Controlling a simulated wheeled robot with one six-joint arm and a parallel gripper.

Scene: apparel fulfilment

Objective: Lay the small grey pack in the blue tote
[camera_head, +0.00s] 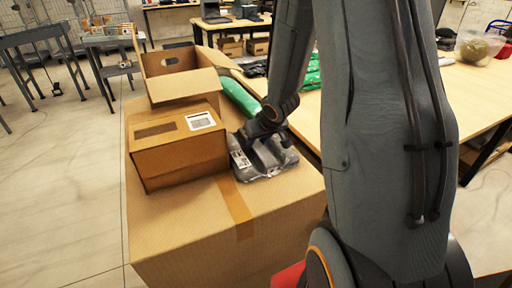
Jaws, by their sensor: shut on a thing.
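The small grey pack (268,171) is a shiny plastic bag with a white label at its left end. It lies on top of a large cardboard box, to the right of a smaller closed carton. My gripper (251,145) points down at the pack from above and is shut on it. The fingertips are small and partly hidden against the dark plastic. I cannot tell whether the pack is lifted off the box. I cannot make out a blue tote in this view.
The large box (205,225) carries the closed carton (178,144), an open carton (180,78) and a green roll or pack (240,98). A wooden table (469,95) stands behind and to the right, with more packs on it. Clear floor (60,190) lies left.

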